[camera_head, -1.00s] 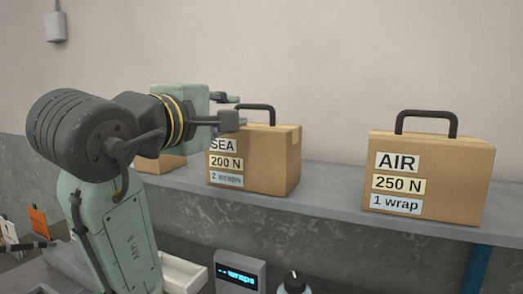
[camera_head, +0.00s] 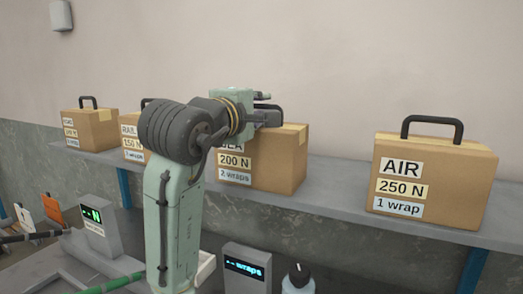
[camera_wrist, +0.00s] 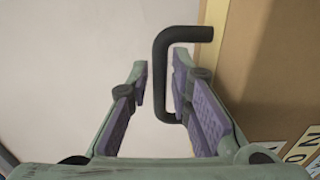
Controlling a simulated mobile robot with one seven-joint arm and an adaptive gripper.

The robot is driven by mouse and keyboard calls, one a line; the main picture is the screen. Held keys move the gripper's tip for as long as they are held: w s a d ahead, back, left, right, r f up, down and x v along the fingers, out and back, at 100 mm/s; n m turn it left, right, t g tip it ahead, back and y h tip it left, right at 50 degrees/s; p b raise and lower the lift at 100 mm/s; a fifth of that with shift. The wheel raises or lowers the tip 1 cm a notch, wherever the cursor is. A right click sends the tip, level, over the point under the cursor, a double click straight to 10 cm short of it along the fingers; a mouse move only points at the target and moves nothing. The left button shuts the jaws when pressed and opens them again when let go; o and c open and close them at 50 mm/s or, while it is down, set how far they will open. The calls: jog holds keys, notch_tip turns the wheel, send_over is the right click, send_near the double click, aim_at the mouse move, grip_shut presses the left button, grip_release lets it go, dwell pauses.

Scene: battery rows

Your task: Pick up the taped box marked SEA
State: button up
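The taped cardboard box marked SEA (camera_head: 278,165) stands on the shelf; its label also reads 200 N and 2 wraps. My arm hides its upper left part and some of the SEA lettering. My gripper (camera_head: 268,107) is at the box's black handle, above its top. In the wrist view, my gripper (camera_wrist: 160,92) is open, with a finger on each side of the handle (camera_wrist: 160,75). The handle bar lies between the purple pads, closer to the right finger; I cannot tell if it touches. The box face (camera_wrist: 265,75) fills the right side.
On the shelf (camera_head: 335,182), the AIR box (camera_head: 455,180) stands to the right with a gap. A RAIL box (camera_head: 130,145) and another box (camera_head: 95,130) stand to the left. Below are a wraps display (camera_head: 244,265), a bottle (camera_head: 297,282) and a green-lit screen (camera_head: 93,216).

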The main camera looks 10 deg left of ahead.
jog(key=shift+c, duration=0.5)
grip_shut()
jog(key=shift+r, duration=0.2)
